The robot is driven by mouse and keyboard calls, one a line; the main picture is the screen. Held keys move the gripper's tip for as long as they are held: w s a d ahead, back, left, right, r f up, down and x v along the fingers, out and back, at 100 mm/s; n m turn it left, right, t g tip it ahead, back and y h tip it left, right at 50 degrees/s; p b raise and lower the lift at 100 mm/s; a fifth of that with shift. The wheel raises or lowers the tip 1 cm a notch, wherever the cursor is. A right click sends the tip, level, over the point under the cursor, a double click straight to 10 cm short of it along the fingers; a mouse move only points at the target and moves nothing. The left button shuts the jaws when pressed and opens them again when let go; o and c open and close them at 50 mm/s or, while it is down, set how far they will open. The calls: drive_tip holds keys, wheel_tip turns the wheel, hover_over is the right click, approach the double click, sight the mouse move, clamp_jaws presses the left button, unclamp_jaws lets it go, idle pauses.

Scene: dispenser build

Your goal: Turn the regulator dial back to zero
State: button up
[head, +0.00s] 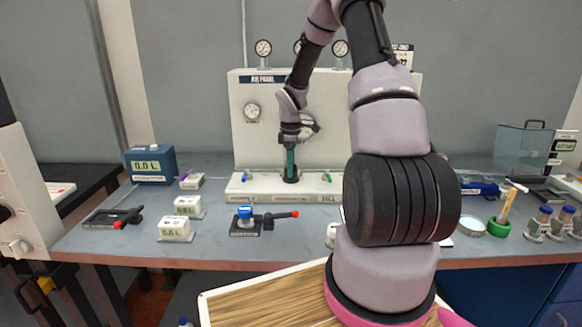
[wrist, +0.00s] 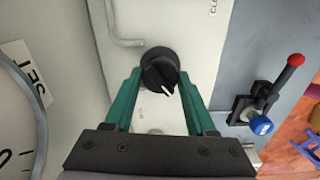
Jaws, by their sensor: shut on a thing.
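The regulator dial (wrist: 158,66) is a round black knob with a white pointer line, which points toward the lower right in the wrist view. In the head view the dial (head: 291,179) sits at the foot of the white gas panel (head: 330,120). My gripper (wrist: 160,78) has its two green fingers on either side of the dial and is shut on it. In the head view my gripper (head: 290,160) comes down on the dial from above. The dial's scale marks cannot be made out.
A blue valve with a red-tipped lever (head: 246,222) lies in front of the panel. My arm hides part of the bench's right side.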

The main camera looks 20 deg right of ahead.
drive_tip(key=shift+n, duration=0.6)
drive_tip(key=o, duration=1.4)
drive_tip(key=shift+c, duration=0.2)
wheel_tip(320, 180, up, 11)
drive_tip(key=shift+f, duration=0.1)
